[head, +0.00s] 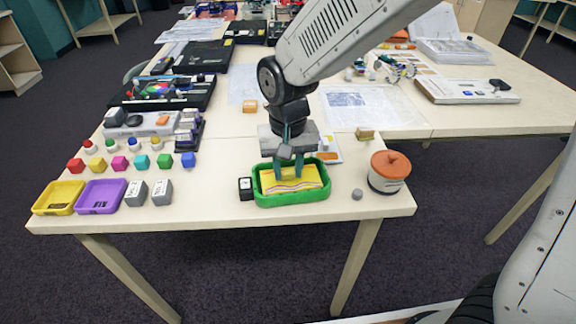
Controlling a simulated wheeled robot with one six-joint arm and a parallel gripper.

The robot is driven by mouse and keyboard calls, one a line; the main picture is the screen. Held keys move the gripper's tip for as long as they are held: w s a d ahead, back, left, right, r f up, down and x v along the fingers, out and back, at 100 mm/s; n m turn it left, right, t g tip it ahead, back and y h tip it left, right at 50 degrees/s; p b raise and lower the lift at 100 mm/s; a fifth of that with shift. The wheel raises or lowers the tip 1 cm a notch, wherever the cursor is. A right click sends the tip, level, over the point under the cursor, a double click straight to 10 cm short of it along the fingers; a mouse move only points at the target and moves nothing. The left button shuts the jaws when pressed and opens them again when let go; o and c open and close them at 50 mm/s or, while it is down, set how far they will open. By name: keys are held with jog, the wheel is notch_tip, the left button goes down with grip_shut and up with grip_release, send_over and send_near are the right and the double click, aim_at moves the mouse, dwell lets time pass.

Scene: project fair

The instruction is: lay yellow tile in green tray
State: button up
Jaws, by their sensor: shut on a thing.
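The green tray (292,200) sits near the front edge of the table, right of its middle. The yellow tile (311,177) is within the tray's outline, tilted or lying over its floor; I cannot tell whether it touches the bottom. My gripper (288,176) points down over the tray, with its fingers shut on the yellow tile. The fingers hide part of the tile's left and middle.
A small black block (245,188) stands just left of the tray. A lidded pot (389,172) and a grey knob (357,194) are to the right. Yellow (50,208) and purple (92,208) trays stand at far left. The table between the grey blocks and black block is clear.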

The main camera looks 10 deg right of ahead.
jog(key=shift+f, duration=0.8)
dwell(0.6)
jog(key=o, duration=1.5)
jog(key=shift+c, duration=0.2)
jog(key=shift+r, duration=0.1)
jog(key=shift+r, duration=3.4)
